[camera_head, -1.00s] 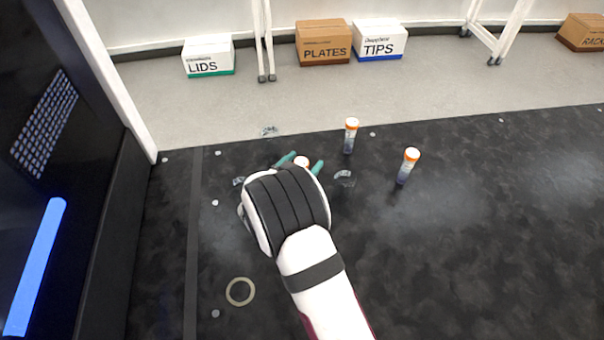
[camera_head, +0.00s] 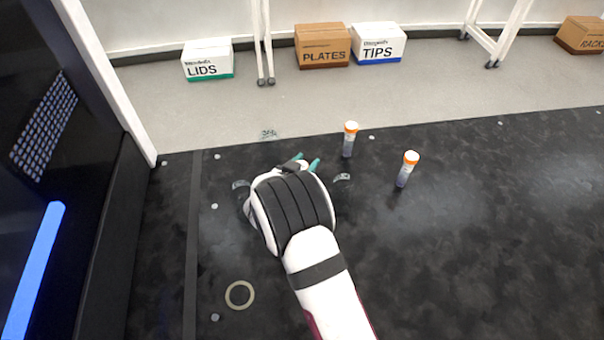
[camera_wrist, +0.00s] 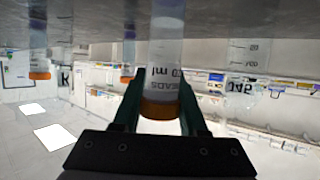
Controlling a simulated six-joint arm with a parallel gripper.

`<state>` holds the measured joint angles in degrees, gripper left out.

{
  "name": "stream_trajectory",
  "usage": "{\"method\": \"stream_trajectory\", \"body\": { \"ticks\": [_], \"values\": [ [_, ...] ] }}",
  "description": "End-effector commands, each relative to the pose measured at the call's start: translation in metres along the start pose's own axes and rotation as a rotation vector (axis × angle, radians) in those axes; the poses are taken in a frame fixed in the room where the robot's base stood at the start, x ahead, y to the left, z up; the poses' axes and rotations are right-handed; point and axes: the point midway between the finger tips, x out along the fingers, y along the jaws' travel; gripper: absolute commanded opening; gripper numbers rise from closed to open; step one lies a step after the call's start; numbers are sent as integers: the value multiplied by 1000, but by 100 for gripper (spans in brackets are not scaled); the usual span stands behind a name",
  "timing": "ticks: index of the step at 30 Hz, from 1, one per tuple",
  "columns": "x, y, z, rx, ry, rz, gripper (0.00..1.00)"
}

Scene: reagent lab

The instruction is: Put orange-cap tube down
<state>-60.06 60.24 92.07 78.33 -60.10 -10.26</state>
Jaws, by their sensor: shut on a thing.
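My gripper (camera_head: 305,165) has teal fingers. In the wrist view, which looks upside down, the fingers (camera_wrist: 160,110) are shut on an orange-cap tube (camera_wrist: 165,60) near its cap. The tube has a clear body with dark print and runs toward the black bench surface (camera_head: 460,260); I cannot tell whether its base touches. In the head view my wrist hides most of it. Two other orange-cap tubes stand upright on the bench: one (camera_head: 348,142) just right of and beyond my gripper, one (camera_head: 405,172) farther right.
Clear, faint glassware lies around my gripper: right (camera_head: 342,178), left (camera_head: 240,184) and behind (camera_head: 268,134). A pale ring (camera_head: 239,294) lies at the front left. A dark cabinet (camera_head: 90,230) bounds the left. The bench's right side is clear.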

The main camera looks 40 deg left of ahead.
Motion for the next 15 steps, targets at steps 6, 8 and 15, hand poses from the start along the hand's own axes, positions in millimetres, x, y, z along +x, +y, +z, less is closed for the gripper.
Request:
{"method": "stream_trajectory", "body": {
  "ticks": [6,8,15],
  "values": [
    [-13,-1,-32,4,3,-1,0],
    [-20,0,-48,4,4,-1,0],
    [-37,0,-89,1,1,0,0]
  ]
}}
